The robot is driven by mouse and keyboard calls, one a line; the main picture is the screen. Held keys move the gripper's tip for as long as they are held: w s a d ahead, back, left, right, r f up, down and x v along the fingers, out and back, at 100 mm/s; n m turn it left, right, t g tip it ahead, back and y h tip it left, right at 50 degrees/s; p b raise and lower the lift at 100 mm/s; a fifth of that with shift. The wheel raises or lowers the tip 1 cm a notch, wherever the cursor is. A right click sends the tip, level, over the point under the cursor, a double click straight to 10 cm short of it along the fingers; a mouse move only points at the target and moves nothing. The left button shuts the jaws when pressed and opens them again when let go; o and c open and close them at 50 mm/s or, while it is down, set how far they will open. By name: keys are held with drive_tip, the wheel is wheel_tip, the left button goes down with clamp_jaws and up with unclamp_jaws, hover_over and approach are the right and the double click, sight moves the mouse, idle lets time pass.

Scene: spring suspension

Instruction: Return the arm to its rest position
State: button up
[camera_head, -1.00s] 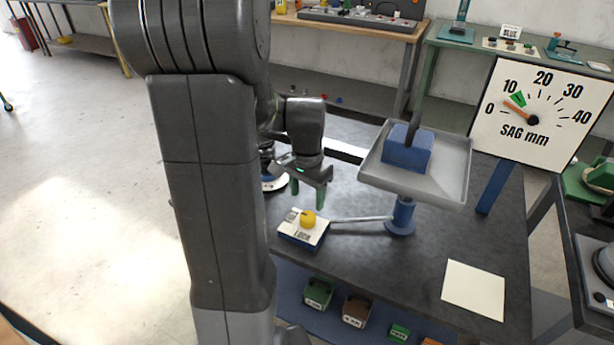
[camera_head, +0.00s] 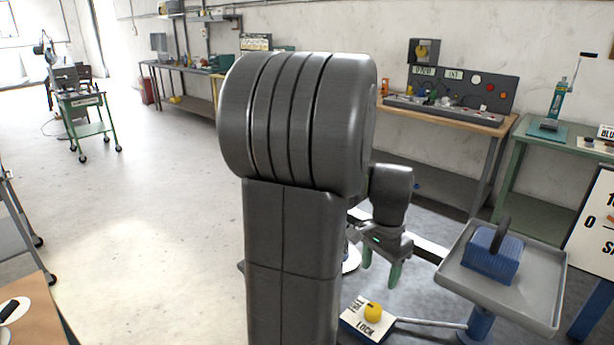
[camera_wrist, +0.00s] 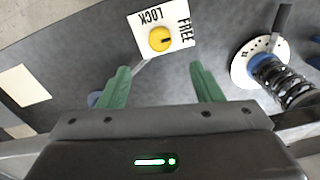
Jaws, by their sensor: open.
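My gripper (camera_head: 381,272) hangs from my folded arm above the dark bench, fingers pointing down. In the wrist view its two green fingers (camera_wrist: 161,88) are spread apart with nothing between them. A white lock box (camera_head: 362,325) with a yellow knob (camera_head: 373,312) stands below and in front of the gripper, apart from it. The box also shows in the wrist view (camera_wrist: 182,51), with the words LOCK and FREE. A blue weight (camera_head: 491,257) with a dark handle sits on the grey tray (camera_head: 545,272) to the right. My arm partly hides the bench.
A black coil spring (camera_wrist: 285,88) stands on a round white base (camera_wrist: 241,68) in the wrist view. A sag scale board (camera_head: 595,225) is cut by the right edge. A workbench with a control panel (camera_head: 450,118) stands behind. Open floor (camera_head: 140,220) lies to the left.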

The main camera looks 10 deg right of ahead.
sight(373, 308)
wheel_tip(373, 308, down, 14)
drive_tip(key=shift+r+b, duration=0.15)
drive_tip(key=shift+b, duration=0.2)
drive_tip(key=shift+r, duration=0.1)
